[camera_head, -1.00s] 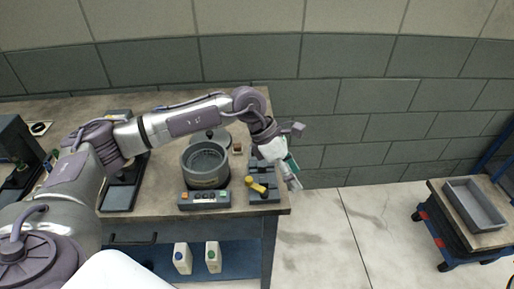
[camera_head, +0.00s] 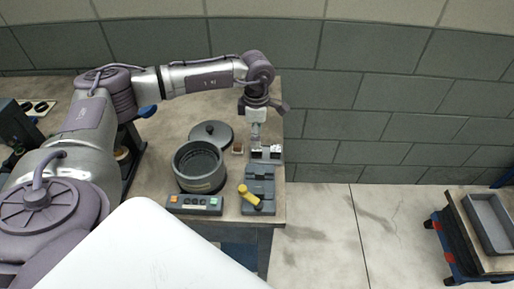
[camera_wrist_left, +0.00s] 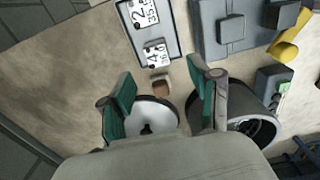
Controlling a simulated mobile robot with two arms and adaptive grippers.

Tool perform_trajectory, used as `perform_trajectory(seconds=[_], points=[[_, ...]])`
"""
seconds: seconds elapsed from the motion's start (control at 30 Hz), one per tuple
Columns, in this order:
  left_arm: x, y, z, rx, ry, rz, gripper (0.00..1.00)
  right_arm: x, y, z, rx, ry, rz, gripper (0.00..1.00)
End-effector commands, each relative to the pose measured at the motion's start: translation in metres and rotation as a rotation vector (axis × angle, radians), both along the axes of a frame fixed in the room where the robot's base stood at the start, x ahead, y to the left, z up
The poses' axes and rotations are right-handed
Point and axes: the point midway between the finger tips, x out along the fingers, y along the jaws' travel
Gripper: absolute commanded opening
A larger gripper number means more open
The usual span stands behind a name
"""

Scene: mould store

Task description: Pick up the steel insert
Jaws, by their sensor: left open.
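A small brown and grey block (camera_head: 238,147) lies on the bench between the round lid and the grey fixture. It may be the steel insert, but it is too small to be sure. In the left wrist view the block (camera_wrist_left: 160,86) shows in the gap between the two green-lined fingers, with no finger touching it. My left gripper (camera_head: 256,138) points down above the bench, a little to the right of the block in the head view. It is open and empty, and it also shows in the left wrist view (camera_wrist_left: 160,74). My right gripper is in no view.
A round grey pot (camera_head: 200,167) and its dark lid (camera_head: 210,134) stand left of the block. A grey fixture (camera_head: 260,182) with a yellow handle (camera_head: 249,195) and a button box (camera_head: 194,204) are at the front. A tray with numbered white plates (camera_wrist_left: 146,30) is beside the block.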

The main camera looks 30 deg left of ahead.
Motion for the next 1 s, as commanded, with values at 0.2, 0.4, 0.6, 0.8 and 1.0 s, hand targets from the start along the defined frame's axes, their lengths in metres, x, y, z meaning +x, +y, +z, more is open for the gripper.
perform_trajectory(seconds=[0.2,0.4,0.6,0.8,1.0], points=[[0.0,-0.001,-0.018,-0.001,0.001,-0.001,0.62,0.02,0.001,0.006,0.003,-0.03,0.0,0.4],[-0.001,0.0,-0.041,-0.001,0.004,0.001,0.62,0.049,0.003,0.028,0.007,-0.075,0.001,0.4],[0.0,0.0,-0.066,-0.001,-0.001,-0.001,0.62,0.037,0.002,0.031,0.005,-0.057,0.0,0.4],[0.0,0.0,-0.069,-0.002,-0.002,-0.001,0.62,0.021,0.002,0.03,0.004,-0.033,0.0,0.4],[0.0,0.0,-0.069,-0.002,-0.001,-0.001,0.38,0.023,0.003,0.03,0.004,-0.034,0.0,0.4]])
